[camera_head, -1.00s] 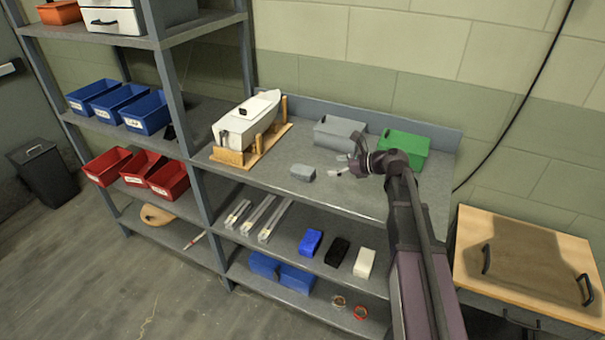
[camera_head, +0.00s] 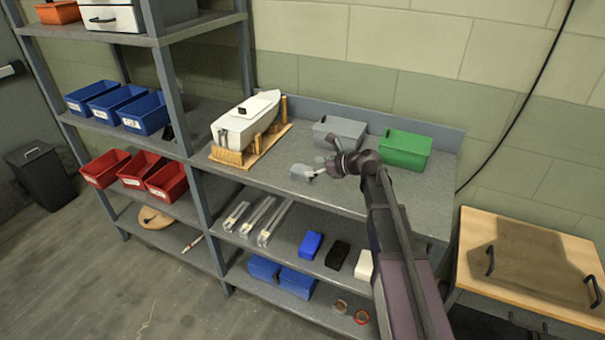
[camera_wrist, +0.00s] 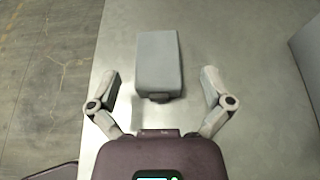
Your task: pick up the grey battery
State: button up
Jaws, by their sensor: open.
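The grey battery (camera_wrist: 159,64) is a small block lying on the metal bench top. In the wrist view it sits ahead of my gripper (camera_wrist: 162,88), roughly midway between the two fingers, with its near end close to the level of the fingertips. The fingers are spread open and a gap shows on both sides of the battery. In the head view the battery (camera_head: 301,172) is partly hidden by my gripper (camera_head: 318,168), which is just to its right.
A white boat model on a wooden stand (camera_head: 238,158) is left of the battery on the bench (camera_head: 340,198). A grey bin (camera_head: 340,131) and a green bin (camera_head: 405,149) stand behind and to the right. The bench's front edge is close by.

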aim_at(298, 167)
jog(key=shift+b+x, duration=0.95)
jog(key=shift+x, duration=1.7)
jog(key=shift+s+r, duration=0.1)
jog(key=c, duration=1.3)
jog(key=shift+r, duration=0.2)
notch_tip(298, 167, up, 3)
jog(key=p, duration=0.3)
jog(key=shift+r+p, duration=0.15)
jog(key=shift+p, duration=0.25)
jog(key=s+a, duration=0.3)
jog(key=a, duration=0.4)
jog(key=s+a+r+p, duration=0.1)
jog(key=s+a, duration=0.3)
jog(key=a, duration=0.3)
jog(key=shift+a, duration=0.15)
jog(key=shift+s+r, duration=0.15)
